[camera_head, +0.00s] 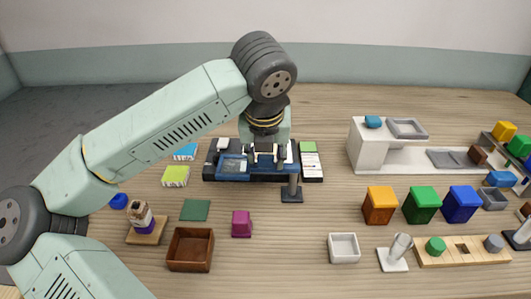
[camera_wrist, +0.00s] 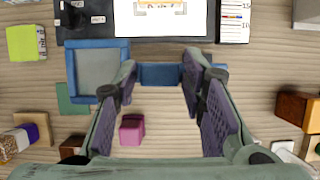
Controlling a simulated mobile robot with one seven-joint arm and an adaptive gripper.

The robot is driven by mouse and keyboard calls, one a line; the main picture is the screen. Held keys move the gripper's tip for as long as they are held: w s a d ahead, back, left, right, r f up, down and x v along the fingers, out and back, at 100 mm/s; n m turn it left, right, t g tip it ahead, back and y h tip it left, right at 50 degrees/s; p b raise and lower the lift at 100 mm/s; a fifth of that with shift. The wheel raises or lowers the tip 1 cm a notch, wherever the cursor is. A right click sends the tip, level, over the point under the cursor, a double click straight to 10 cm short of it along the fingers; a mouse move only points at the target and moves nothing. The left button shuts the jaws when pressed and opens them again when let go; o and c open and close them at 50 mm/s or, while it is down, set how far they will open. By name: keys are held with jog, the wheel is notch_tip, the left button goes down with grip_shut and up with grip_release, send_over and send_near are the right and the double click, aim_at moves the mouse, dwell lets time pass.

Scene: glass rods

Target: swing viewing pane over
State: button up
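The viewing pane (camera_wrist: 98,71), a grey panel in a blue frame, lies at the left of the dark device's front edge in the wrist view. It also shows left of my gripper in the head view (camera_head: 233,166). A blue bar (camera_wrist: 160,75) shows between my fingertips, to the right of the pane; I cannot tell whether the fingers touch it. My gripper (camera_wrist: 159,68) is open, pointing down over the front of the dark device (camera_wrist: 75,28). In the head view my gripper (camera_head: 266,155) partly hides the device's middle.
A grey post on a dark base (camera_head: 291,190) stands just right of my gripper. A magenta block (camera_head: 242,224), a brown box (camera_head: 190,249) and a green square (camera_head: 195,210) lie in front. A white stand (camera_head: 370,150) and coloured bins are at the right.

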grip_shut()
jog(key=shift+w+f+b, duration=0.1)
jog(key=shift+b, duration=0.2)
dwell(0.4)
jog(key=shift+w+f+m+h+b, duration=0.1)
jog(key=shift+w+m+h+b, duration=0.2)
jog(key=shift+m+b, duration=0.3)
jog(key=shift+w+d+r+m+g+h+b, duration=0.1)
jog(key=shift+w+d+m+g+h+b, duration=0.55)
jog(key=shift+m, duration=1.1)
jog(key=shift+w+d+r+m+g+h+b, duration=0.15)
jog(key=shift+w+m+h+b, duration=0.25)
jog(key=shift+w+m, duration=1)
jog(key=shift+w+d+f+m+g+h+b, duration=0.1)
jog(key=shift+w+d+m+g+h+b, duration=0.4)
jog(key=shift+m, duration=1.65)
jog(key=shift+s, duration=0.15)
